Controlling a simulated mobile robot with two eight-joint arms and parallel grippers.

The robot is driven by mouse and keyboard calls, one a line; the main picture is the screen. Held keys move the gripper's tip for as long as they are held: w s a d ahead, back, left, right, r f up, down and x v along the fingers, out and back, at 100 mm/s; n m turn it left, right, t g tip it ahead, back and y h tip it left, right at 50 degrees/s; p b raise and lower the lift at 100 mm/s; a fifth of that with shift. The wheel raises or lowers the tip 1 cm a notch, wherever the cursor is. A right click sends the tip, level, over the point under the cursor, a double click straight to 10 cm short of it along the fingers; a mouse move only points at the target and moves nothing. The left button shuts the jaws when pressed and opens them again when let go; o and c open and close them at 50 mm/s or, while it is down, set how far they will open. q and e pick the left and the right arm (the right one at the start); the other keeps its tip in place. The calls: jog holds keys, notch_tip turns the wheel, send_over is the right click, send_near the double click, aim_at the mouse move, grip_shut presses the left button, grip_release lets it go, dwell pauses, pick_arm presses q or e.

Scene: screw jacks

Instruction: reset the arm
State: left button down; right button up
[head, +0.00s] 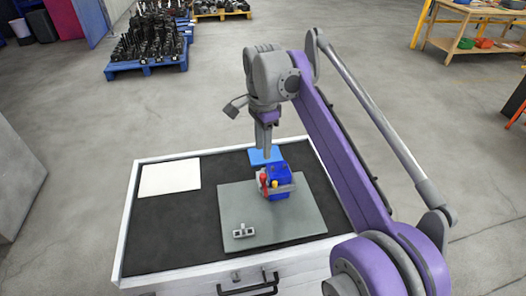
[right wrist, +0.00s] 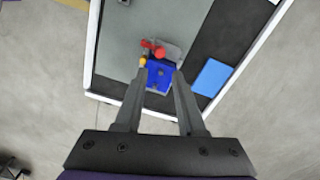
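My right gripper (head: 266,148) hangs pointing down over the back of the workbench, at the end of my purple and grey right arm. In the right wrist view its two fingers (right wrist: 156,76) stand apart with nothing between them that they hold. Beyond the fingertips sits a blue device with red and yellow parts (right wrist: 158,72). It shows in the head view (head: 278,182) on the grey mat, just in front of the gripper, and the gripper looks apart from it. My left gripper is in neither view.
The drawer bench has a dark top (head: 175,222) and pale rim. On it are a grey mat (head: 290,225), a small grey metal part (head: 243,231), a white sheet (head: 170,178) and a blue pad (right wrist: 212,77). A loaded blue pallet (head: 147,68) stands behind, with open floor between.

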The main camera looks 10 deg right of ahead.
dwell(0.4)
jog(key=s+d+f+n+t+p, duration=0.1)
jog(key=s+d+f+n+t, duration=0.1)
jog(key=s+f+n, duration=0.5)
jog(key=s+d+f+n+t+p, duration=0.1)
jog(key=s+d+f+n+t, duration=0.2)
jog(key=s, duration=1.6)
notch_tip(320, 180, down, 8)
jog(key=n, duration=0.4)
jog(key=shift+d+n, duration=0.3)
jog(key=shift+n, duration=0.1)
